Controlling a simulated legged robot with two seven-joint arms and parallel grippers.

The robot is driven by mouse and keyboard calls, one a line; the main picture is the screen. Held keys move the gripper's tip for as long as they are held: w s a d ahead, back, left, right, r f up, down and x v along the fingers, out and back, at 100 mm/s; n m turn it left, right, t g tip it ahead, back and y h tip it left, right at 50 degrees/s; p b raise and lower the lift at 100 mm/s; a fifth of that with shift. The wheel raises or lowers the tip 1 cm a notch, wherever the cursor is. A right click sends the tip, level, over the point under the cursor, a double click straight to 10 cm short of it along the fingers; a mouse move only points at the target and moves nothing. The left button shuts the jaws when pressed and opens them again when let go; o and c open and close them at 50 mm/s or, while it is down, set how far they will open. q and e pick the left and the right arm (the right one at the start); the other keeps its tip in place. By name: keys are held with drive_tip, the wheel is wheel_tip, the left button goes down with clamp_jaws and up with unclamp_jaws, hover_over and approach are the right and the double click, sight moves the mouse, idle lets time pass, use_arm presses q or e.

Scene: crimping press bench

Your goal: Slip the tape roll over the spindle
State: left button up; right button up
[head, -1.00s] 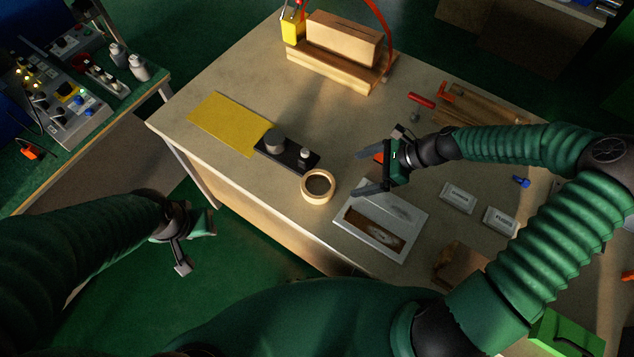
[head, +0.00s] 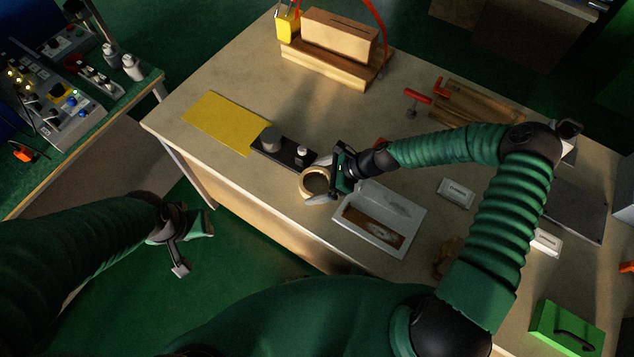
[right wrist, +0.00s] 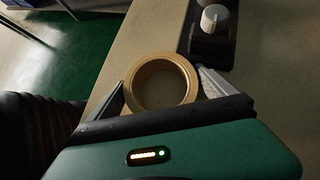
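The tape roll (head: 306,184), a tan ring with a wide hole, lies flat near the table's front edge. My right gripper (head: 322,178) is open around it; in the right wrist view the roll (right wrist: 162,68) sits between the two fingers, close to both. A black base (head: 285,153) lies just behind and left of the roll. It carries a wide grey cylinder (head: 270,139) and a smaller pale post (head: 302,152); I cannot tell which is the spindle. In the right wrist view the pale post (right wrist: 214,18) shows at the top. My left gripper (head: 194,246) is open and empty, off the table.
A yellow sheet (head: 222,121) lies left of the base. A white-framed tray (head: 379,218) lies right of the roll. A wooden block fixture (head: 335,45) stands at the back. A red-handled tool (head: 417,96) and small white boxes lie further right.

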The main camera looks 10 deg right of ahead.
drive_tip(key=shift+a, duration=0.2)
drive_tip(key=c, duration=0.7)
drive_tip(key=shift+d, duration=0.1)
drive_tip(key=c, duration=0.4)
drive_tip(key=shift+d, duration=0.1)
drive_tip(key=shift+c, duration=0.3)
